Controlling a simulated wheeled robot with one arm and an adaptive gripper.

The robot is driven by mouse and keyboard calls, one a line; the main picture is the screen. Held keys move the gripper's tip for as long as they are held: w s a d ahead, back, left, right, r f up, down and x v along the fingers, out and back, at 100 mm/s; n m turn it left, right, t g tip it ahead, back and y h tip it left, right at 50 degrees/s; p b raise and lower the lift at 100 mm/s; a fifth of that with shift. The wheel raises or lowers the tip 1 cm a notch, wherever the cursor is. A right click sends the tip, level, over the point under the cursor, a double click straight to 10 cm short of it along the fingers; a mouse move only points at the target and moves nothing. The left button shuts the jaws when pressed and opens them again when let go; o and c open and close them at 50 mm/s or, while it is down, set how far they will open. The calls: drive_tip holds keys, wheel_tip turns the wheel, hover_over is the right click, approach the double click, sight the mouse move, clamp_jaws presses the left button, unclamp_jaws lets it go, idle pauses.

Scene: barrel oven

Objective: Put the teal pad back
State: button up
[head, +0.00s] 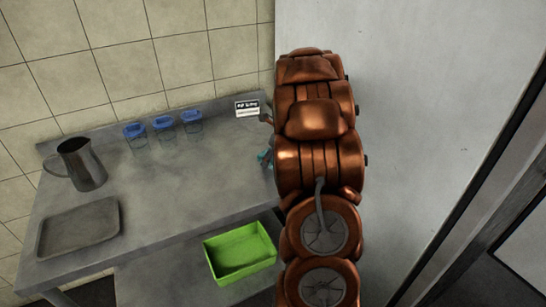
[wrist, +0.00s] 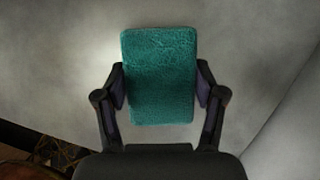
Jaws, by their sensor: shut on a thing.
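The teal pad (wrist: 160,75) is a rounded rectangle with a textured surface. In the wrist view it sits between the two fingers of my gripper (wrist: 160,88), which is shut on its left and right sides. In the head view only a small bit of the teal pad (head: 265,156) shows at the left edge of my copper-coloured arm, over the right part of the grey counter (head: 185,205). My arm hides most of my gripper there. A grey surface fills the background behind the pad in the wrist view; I cannot tell the gap to it.
A small black-and-white sign (head: 247,109) stands at the counter's back right. Three blue-lidded containers (head: 163,128) stand along the back. A metal pitcher (head: 83,165) and a grey tray (head: 80,227) are at left. A green bin (head: 240,252) sits lower, in front. A pale wall (head: 420,80) rises right.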

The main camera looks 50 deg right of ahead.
drive_tip(key=shift+f, duration=0.1)
drive_tip(key=o, duration=1.6)
drive_tip(key=b+v, duration=0.1)
drive_tip(key=v, duration=1.1)
drive_tip(key=shift+b, duration=0.35)
drive_tip(key=s+a+n+g+y, duration=0.1)
drive_tip(key=s+a+n, duration=0.2)
drive_tip(key=a+n, duration=0.7)
drive_tip(key=s+a+n+g, duration=0.25)
drive_tip(key=a+n, duration=0.25)
drive_tip(key=a, duration=0.9)
drive_tip(key=s+a+f+n+g, duration=0.1)
drive_tip(key=s+a+n, duration=0.6)
drive_tip(key=s+n, duration=0.3)
drive_tip(key=s+a+f+n+g+h, duration=0.1)
drive_tip(key=s+a+n, duration=0.5)
drive_tip(key=s+n, duration=0.4)
drive_tip(key=shift+a+f+g, duration=0.25)
drive_tip(key=shift+a+g, duration=0.1)
drive_tip(key=shift+a, duration=0.05)
